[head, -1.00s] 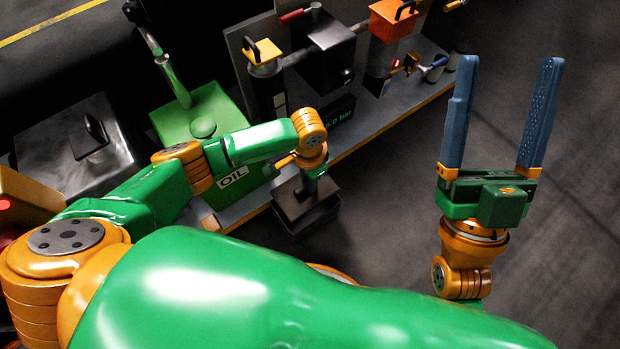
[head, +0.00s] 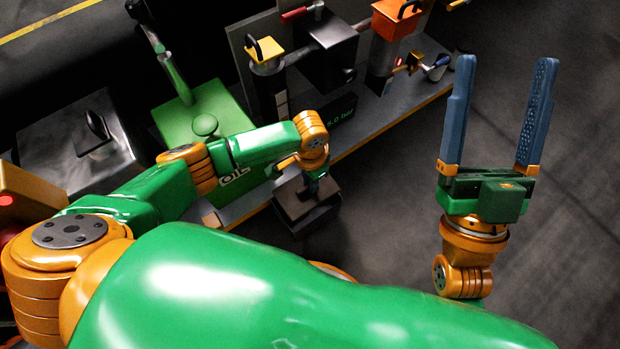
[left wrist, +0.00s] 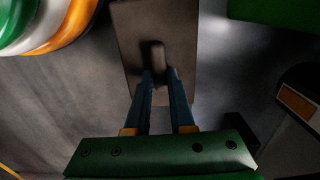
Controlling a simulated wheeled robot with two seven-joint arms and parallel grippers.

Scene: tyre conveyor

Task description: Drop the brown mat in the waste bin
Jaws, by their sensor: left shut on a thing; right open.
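The brown mat (head: 294,208) is a flat brown plate with an upright knob on it. My left gripper (left wrist: 159,73) is shut on this knob, and the plate (left wrist: 180,28) spreads beyond the fingertips in the left wrist view. In the head view my left gripper (head: 311,186) is above the plate, partly hidden by its own wrist. A dark, box-like shape (head: 317,221) shows just under the plate; I cannot tell whether it is the waste bin. My right gripper (head: 500,115) is open and empty over bare floor at the right.
A grey bench (head: 375,124) runs diagonally behind the mat, with a green oil box (head: 229,112), a black box (head: 328,48) and an orange-topped post (head: 397,20). A dark metal box (head: 65,140) stands at left. The floor (head: 560,230) at right is clear.

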